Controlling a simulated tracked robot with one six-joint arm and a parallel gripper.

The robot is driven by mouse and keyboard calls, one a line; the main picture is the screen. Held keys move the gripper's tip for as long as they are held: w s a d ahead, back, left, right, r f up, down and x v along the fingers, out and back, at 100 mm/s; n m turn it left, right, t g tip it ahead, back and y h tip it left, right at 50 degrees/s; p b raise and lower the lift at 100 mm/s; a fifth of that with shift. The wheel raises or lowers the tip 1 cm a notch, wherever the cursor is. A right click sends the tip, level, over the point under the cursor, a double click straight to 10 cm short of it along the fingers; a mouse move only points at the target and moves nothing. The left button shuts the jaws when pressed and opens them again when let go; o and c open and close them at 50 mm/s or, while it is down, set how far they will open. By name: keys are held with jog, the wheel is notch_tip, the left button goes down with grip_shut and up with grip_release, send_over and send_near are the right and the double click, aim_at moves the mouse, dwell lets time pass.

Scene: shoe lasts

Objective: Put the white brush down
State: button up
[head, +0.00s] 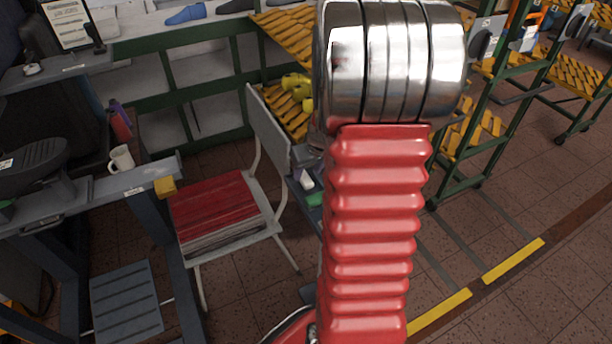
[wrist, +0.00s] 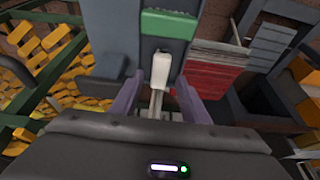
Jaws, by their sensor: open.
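The white brush (wrist: 161,70) shows in the wrist view as a pale block with a thin handle running toward my gripper. It lies over a grey surface (wrist: 151,22); I cannot tell whether all of it touches. My gripper (wrist: 158,79) is open, with one purple finger on each side of the brush and a gap visible to both sides. In the head view a small white piece, likely the brush (head: 305,179), shows just left of my red arm, which hides most of that spot and my gripper.
A green block (wrist: 168,24) lies on the same grey surface, beyond the brush. A bench with a white mug (head: 121,159) is farther left. Racks with yellow slats (head: 470,127) stand at the right.

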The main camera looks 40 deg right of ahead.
jog(key=v, duration=0.6)
jog(key=shift+r, duration=0.3)
jog(key=shift+s, duration=0.1)
dwell(0.3)
jog(key=s+a+r+n, duration=0.15)
jog(key=a+r, duration=0.25)
jog(key=a, duration=0.4)
jog(key=s+a+r+t+y, duration=0.15)
jog(key=a+r, duration=0.25)
jog(key=a, duration=0.4)
jog(key=s+a+r+n+g+h, duration=0.15)
jog(key=a+r, duration=0.25)
jog(key=a, duration=0.4)
jog(key=s+a+r+t+y, duration=0.1)
jog(key=s+a, duration=0.5)
jog(key=s, duration=0.1)
jog(key=shift+s+a+r, duration=0.25)
jog(key=shift+a, duration=0.05)
jog(key=shift+d, duration=0.1)
